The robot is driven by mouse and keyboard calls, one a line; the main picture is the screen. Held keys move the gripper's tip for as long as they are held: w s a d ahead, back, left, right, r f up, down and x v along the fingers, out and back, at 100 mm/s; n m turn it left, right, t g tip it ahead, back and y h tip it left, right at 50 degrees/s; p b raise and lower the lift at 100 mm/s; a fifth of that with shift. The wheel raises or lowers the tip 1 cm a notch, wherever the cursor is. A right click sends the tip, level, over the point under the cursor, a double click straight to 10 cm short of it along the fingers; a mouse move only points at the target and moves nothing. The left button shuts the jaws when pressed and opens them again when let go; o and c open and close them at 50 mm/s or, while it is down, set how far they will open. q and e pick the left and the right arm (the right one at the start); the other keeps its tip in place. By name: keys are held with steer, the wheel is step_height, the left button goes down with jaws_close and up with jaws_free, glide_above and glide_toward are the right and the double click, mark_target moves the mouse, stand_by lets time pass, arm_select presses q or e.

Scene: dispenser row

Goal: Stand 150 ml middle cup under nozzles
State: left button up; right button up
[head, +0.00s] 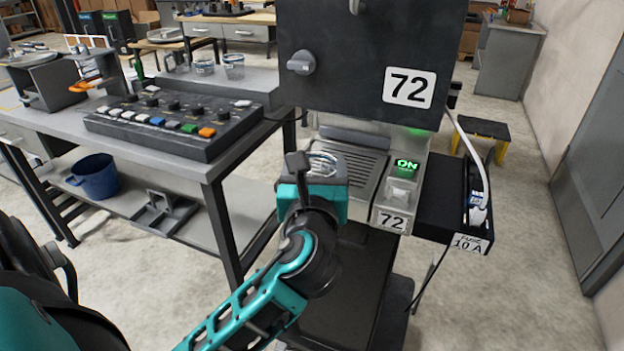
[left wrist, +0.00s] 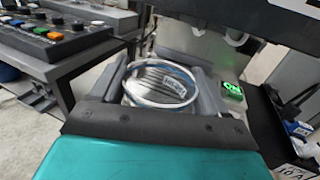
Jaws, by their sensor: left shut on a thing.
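A clear cup (left wrist: 160,86) with a pale label and a round rim stands between the fingers of my left gripper (left wrist: 160,84), which is shut on it. In the head view the cup (head: 322,164) is mostly hidden by my left gripper (head: 316,172). The gripper is at the front left of the dispenser's slatted drip tray (head: 358,168). In the left wrist view dark nozzles (left wrist: 235,39) hang beyond the cup, up and to the right. I cannot tell whether the cup touches the tray. My right gripper is not in view.
The dispenser (head: 345,60) marked 72 has a knob and a green ON display (head: 407,165). A black fuse box (head: 455,195) sits to its right. A button panel (head: 175,120) lies on the left bench, with several glasses (head: 234,66) behind. A blue bucket (head: 95,176) stands below.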

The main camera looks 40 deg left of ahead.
arm_select(q)
steer(key=b+x, duration=0.2)
steer(key=x, duration=0.2)
steer(key=d+b+x, duration=0.1)
steer(key=b+x, duration=0.1)
steer(key=x, duration=0.3)
steer(key=w+f+b+x, duration=0.1)
steer(key=b+x, duration=0.2)
steer(key=x, duration=0.2)
steer(key=shift+w+d, duration=0.1)
steer(key=shift+d, duration=0.3)
steer(key=shift+w+f, duration=0.15)
steer(key=shift+f, duration=0.75)
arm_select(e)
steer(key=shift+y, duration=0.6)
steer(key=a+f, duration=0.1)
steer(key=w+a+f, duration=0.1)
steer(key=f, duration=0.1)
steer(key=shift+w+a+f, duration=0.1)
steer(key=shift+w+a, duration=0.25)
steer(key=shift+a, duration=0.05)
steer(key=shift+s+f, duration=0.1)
arm_select(q)
steer(key=shift+f, duration=0.6)
steer(key=o, duration=1)
